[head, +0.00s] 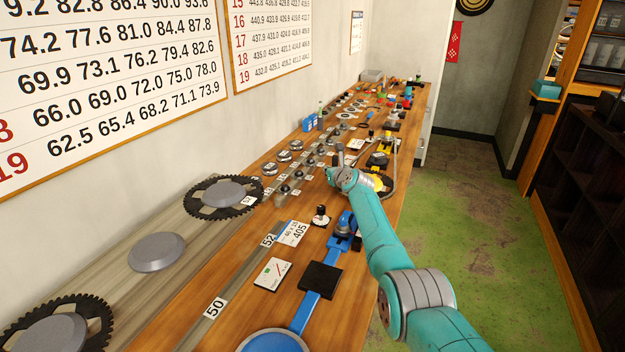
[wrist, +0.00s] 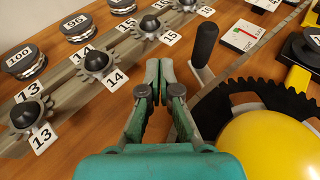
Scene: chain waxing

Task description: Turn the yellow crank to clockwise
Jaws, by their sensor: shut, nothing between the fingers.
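The yellow crank shows in the wrist view as a yellow domed disc (wrist: 262,146) on a black toothed wheel, at the lower right. Its upright black handle (wrist: 204,45) stands on a grey metal arm. In the head view the yellow disc (head: 380,183) is partly hidden by my arm, and the black handle (head: 340,153) stands just beyond my gripper. My gripper (wrist: 159,68) is shut and empty, its fingertips pointing just left of the handle. They look apart from it, though depth is hard to judge. My gripper also shows in the head view (head: 334,175).
Small grey sprockets (wrist: 98,62) with number cards line a rail left of my gripper. A blue crank assembly (head: 345,225) and a black block (head: 321,279) lie nearer on the wooden bench. Large dark chainrings (head: 222,196) lie at left. Green floor (head: 480,230) is open at right.

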